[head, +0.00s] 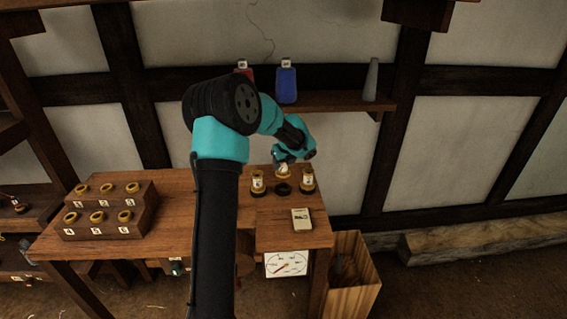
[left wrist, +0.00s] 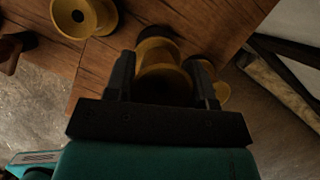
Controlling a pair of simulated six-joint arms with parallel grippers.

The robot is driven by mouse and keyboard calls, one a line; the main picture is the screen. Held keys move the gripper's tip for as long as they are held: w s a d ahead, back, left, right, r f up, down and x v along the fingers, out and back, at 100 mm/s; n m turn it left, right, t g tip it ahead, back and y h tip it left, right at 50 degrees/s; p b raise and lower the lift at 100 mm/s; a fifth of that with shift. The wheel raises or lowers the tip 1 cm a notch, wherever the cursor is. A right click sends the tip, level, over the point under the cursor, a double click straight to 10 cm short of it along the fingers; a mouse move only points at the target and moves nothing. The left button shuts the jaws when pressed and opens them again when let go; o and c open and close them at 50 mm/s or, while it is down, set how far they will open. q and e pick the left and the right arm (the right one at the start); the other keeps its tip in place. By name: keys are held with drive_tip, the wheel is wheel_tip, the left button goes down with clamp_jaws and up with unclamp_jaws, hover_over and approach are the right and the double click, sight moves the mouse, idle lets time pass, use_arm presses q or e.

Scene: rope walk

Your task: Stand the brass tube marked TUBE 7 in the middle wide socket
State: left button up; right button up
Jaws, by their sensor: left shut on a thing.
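My left gripper (head: 285,160) is shut on a brass tube (head: 283,175) over the right part of the bench. The held tube has a pale label, too small to read. It also shows between the fingers in the left wrist view (left wrist: 163,82). A dark ring-shaped socket (head: 283,189) is empty, just in front of the held tube in the picture. It lies between two standing brass tubes, one on the left (head: 258,185) and one on the right (head: 307,182), each with a dark base. I cannot tell the gap between held tube and socket. My right gripper is not in view.
A stepped wooden rack (head: 147,212) with several brass rings stands on the bench's left. A small pale labelled block (head: 301,219) lies in front of the sockets. A shelf (head: 335,101) behind holds a blue bottle (head: 286,86), a red one and a grey cone (head: 371,80).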

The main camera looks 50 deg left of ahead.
sight(283, 174)
use_arm(q)
drive_tip(key=shift+f, duration=2.9)
drive_tip(key=shift+f, duration=0.55)
drive_tip(key=o, duration=0.8)
drive_tip(key=shift+c, duration=0.2)
drive_tip(key=v, duration=1.1)
drive_tip(key=shift+d, duration=0.1)
idle(0.5)
